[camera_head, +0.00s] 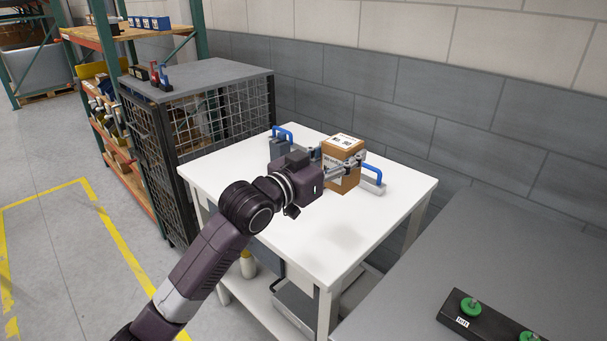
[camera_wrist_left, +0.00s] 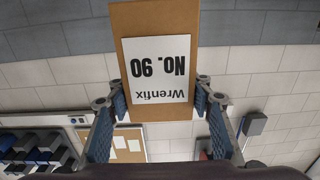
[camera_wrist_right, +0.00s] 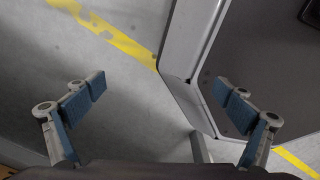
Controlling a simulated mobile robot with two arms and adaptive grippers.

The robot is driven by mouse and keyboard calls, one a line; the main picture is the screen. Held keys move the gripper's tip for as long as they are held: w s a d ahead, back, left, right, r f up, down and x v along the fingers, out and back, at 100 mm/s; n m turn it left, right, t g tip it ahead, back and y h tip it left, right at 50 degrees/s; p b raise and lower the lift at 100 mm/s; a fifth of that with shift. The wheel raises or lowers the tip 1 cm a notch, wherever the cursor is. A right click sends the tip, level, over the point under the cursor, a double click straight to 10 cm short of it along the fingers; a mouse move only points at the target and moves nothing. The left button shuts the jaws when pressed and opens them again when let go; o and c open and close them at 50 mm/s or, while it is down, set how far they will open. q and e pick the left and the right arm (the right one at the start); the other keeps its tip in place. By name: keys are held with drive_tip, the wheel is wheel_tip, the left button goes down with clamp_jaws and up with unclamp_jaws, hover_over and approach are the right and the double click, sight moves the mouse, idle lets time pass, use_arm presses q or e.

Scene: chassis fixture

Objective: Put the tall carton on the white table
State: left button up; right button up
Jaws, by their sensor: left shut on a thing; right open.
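The tall carton (camera_head: 337,181) is brown, with a white label on top and print on its side. In the left wrist view the carton (camera_wrist_left: 160,22) carries a white label reading "Wrenfix No. 90", upside down. My left gripper (camera_head: 338,166) is shut on the carton from its sides and holds it upright over the back part of the white table (camera_head: 300,235). I cannot tell whether the carton's base touches the tabletop. My right gripper (camera_wrist_right: 160,92) is open and empty in the right wrist view and is outside the head view.
A mesh cage (camera_head: 215,75) stands to the left, a grey bench (camera_head: 470,250) to the right, and a wall behind. The table's front is clear.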

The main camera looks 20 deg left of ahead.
use_arm(q)
drive_tip(key=shift+w+a+r, duration=0.15)
drive_tip(key=shift+w+r, duration=0.05)
drive_tip(key=shift+r, duration=0.45)
drive_tip(key=shift+w+a+r, duration=0.1)
drive_tip(key=shift+w+r, duration=0.05)
drive_tip(key=shift+r, duration=0.45)
drive_tip(key=shift+f, duration=0.4)
wheel_tip(320, 180, down, 18)
drive_tip(key=shift+f, duration=0.4)
use_arm(e)
drive_tip(key=shift+w+a+f, duration=0.15)
drive_tip(key=shift+w+a, duration=0.05)
drive_tip(key=shift+w, duration=0.75)
use_arm(q)
drive_tip(key=shift+f+b, duration=0.15)
drive_tip(key=shift+b, duration=0.15)
use_arm(e)
drive_tip(key=shift+f, duration=0.1)
use_arm(q)
drive_tip(key=o, duration=1.4)
drive_tip(key=shift+f, duration=0.1)
drive_tip(key=shift+o, duration=0.5)
